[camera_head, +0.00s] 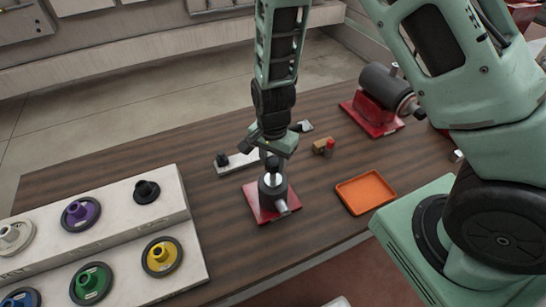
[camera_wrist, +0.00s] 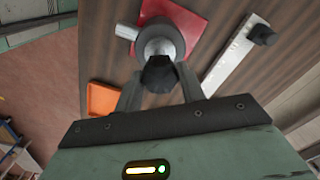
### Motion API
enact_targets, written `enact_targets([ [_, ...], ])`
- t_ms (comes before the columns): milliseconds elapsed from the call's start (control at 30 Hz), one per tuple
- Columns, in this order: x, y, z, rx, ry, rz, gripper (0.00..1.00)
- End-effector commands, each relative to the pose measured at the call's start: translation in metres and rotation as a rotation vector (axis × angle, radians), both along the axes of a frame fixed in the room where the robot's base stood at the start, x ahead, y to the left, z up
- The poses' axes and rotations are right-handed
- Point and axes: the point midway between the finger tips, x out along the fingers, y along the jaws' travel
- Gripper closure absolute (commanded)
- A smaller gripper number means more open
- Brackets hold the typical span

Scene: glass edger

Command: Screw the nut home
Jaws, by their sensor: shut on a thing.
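My gripper (camera_head: 272,156) points down over a grey spindle unit (camera_head: 273,188), which stands upright on a red base plate (camera_head: 254,206). In the wrist view my gripper (camera_wrist: 159,84) is shut on a dark, faceted nut (camera_wrist: 158,73). The nut lines up with the top of the spindle unit (camera_wrist: 168,32) and covers part of it. I cannot tell how far the nut sits on the thread. The fingers and wrist hide most of the nut in the head view.
An orange tray (camera_head: 366,191) lies to the right. A white bar with a black knob (camera_head: 238,162) lies behind left. A white stepped rack (camera_head: 200,268) with coloured-hub wheels stands at left. A motor on a red base (camera_head: 381,96) and a small red-and-tan piece (camera_head: 325,146) are behind right.

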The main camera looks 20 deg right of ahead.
Motion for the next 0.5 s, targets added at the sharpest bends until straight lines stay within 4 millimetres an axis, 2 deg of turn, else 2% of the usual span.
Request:
enact_targets([
  [200, -0.0012, -0.0002, 0.0055, -0.003, 0.003, -0.529, 0.88],
  [500, -0.0006, 0.0003, -0.0010, -0.001, 0.000, -1.227, 0.88],
])
